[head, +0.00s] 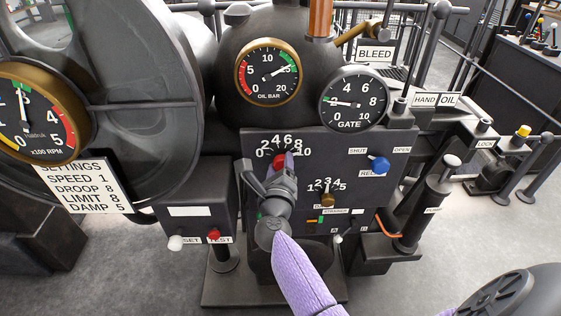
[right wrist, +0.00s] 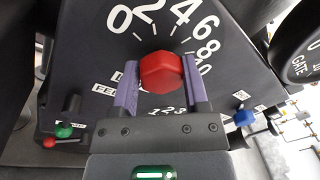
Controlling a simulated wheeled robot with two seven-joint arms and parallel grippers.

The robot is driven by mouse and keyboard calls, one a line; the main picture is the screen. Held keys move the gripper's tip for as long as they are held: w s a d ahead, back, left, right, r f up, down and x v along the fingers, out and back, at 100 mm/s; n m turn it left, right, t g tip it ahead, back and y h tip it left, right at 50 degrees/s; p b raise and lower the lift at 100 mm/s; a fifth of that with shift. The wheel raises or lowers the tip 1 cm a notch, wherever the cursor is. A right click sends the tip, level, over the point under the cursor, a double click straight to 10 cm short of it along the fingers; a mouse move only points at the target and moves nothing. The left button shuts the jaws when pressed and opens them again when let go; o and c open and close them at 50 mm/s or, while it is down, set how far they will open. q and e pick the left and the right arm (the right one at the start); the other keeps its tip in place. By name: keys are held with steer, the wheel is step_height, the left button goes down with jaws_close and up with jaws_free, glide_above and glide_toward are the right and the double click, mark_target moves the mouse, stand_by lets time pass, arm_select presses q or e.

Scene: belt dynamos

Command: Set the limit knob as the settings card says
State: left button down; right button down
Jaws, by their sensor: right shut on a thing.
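The settings card (head: 85,187) in the head view reads SPEED 1, DROOP 8, LIMIT 8, DAMP 5. A red knob (right wrist: 162,72) sits on the dark panel under a scale from 0 to 10; it also shows in the head view (head: 280,160), mostly behind my gripper. My right gripper (right wrist: 162,85) is shut on this knob, with a purple-lined finger on each side. The label beside the knob is partly covered by a finger, and I cannot read its name in full. No pointer on the knob is clear to me. My left gripper is out of view.
A brown knob (head: 327,200) with a smaller scale and a blue knob (head: 378,165) by SHUT and OPEN share the panel. The GATE gauge (head: 353,98) and the oil gauge (head: 268,72) stand above. A lower box has a red button (head: 213,234).

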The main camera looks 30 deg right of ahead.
steer(key=shift+r+n, duration=0.3)
steer(key=shift+n, duration=0.4)
steer(key=shift+d+n+p, duration=0.1)
steer(key=shift+n+p, duration=0.45)
steer(key=shift+n, duration=1.15)
steer(key=shift+c, duration=2.4)
jaws_free()
steer(key=o, duration=0.4)
steer(key=shift+s, duration=0.3)
steer(key=shift+f, duration=0.1)
